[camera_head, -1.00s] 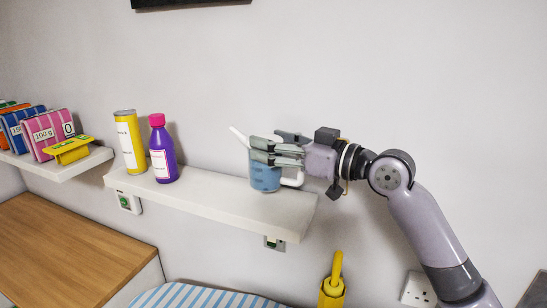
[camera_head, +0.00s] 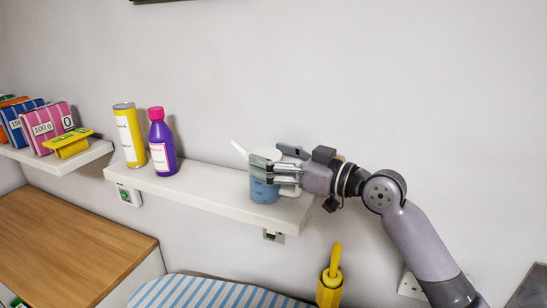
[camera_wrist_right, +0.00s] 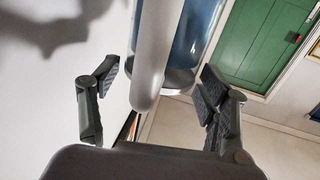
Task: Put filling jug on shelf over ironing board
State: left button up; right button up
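The filling jug (camera_head: 264,191) is a see-through jug with blue in its lower part, a white spout pointing up left and a white handle. It stands upright, apparently resting on the right part of the white shelf (camera_head: 220,196) over the striped ironing board (camera_head: 205,293). My right gripper (camera_head: 268,157) reaches in from the right at the jug, and its fingers hide part of the jug's upper body. In the right wrist view the fingers stand wide apart, with the jug's handle (camera_wrist_right: 152,60) between them and gaps on both sides. My left gripper is out of view.
A yellow can (camera_head: 129,136) and a purple bottle (camera_head: 162,146) stand on the shelf's left part. Bare shelf lies between them and the jug. A second shelf (camera_head: 85,158) holds boxes at far left. A yellow object (camera_head: 331,285) stands below the shelf's right end.

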jog(key=shift+o, duration=0.5)
jog(key=shift+r, duration=0.15)
jog(key=shift+s+d, duration=0.1)
jog(key=shift+d, duration=0.15)
jog(key=b+v, duration=0.4)
jog(key=v, duration=0.7)
jog(key=shift+s+d+b, duration=0.15)
jog(key=shift+s+b, duration=0.05)
jog(key=shift+b, duration=0.2)
